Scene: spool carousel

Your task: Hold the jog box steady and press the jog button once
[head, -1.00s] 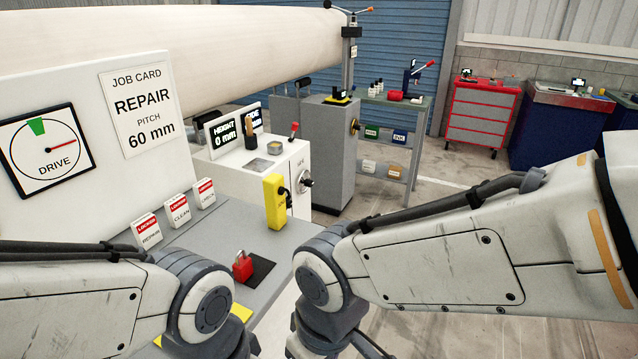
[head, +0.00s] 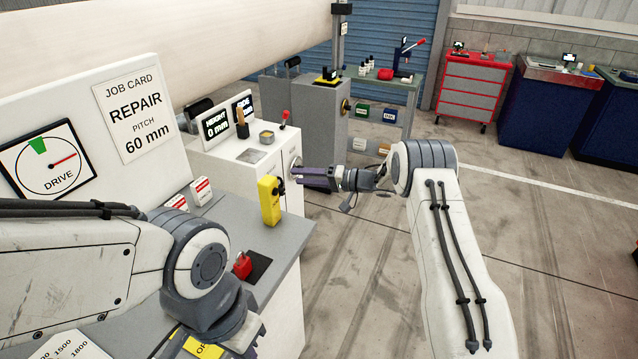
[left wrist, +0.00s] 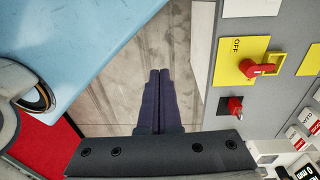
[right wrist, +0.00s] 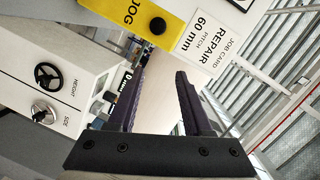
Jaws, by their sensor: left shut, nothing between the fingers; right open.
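The yellow jog box (head: 269,202) stands upright on the grey bench top, near its far right edge. In the right wrist view the jog box (right wrist: 128,12) is at the top, marked JOG, with a round black button (right wrist: 157,25) on it. My right gripper (head: 298,177) is just right of the box, its fingers pointing left towards it. In its wrist view the right gripper (right wrist: 161,78) is open and empty, apart from the box. My left gripper (left wrist: 160,74) is shut and empty over floor beside the bench; its fingers are not clear in the head view.
A red padlock (head: 242,266) lies on a dark pad before the jog box. A white machine with handwheels (right wrist: 48,74) stands behind. The job card (head: 134,106) and drive dial (head: 45,160) are on the panel at left.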

